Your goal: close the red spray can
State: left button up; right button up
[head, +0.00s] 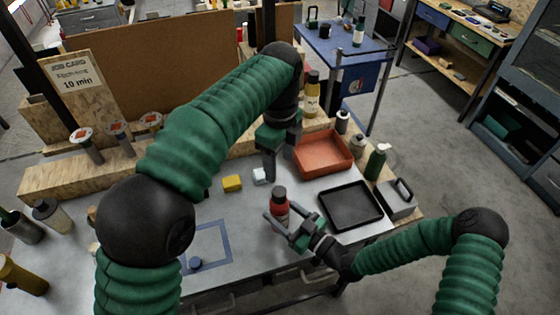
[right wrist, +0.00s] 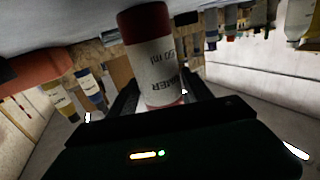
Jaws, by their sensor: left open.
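The red spray can (head: 281,207) has a dark top and stands roughly upright near the table's front, left of the black tray. My right gripper (head: 284,214) reaches it from the lower right, one finger on each side, and looks shut on it. In the right wrist view, the can (right wrist: 156,65) appears upside down between the fingers, with a red band and a pale label; its top end is hidden. I cannot tell if its base touches the table. My left gripper (head: 270,165) is open, pointing down behind the can, apart from it.
The black tray (head: 327,210) and an orange bin (head: 299,164) lie to the right. A yellow block (head: 232,183) and a white block (head: 260,176) sit behind. A green bottle (head: 376,162) and a grey box (head: 393,206) stand at the right edge. Clear tabletop lies left of the can.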

jog(key=shift+o, duration=1.4)
pick_arm(q)
notch_tip(320, 180, down, 2)
jog(key=shift+f+b, duration=0.1)
jog(key=shift+b, duration=1.05)
pick_arm(e)
jog(key=v, duration=1.7)
pick_arm(q)
jog(key=shift+s+f, duration=0.1)
pick_arm(e)
jog(key=shift+f, duration=0.1)
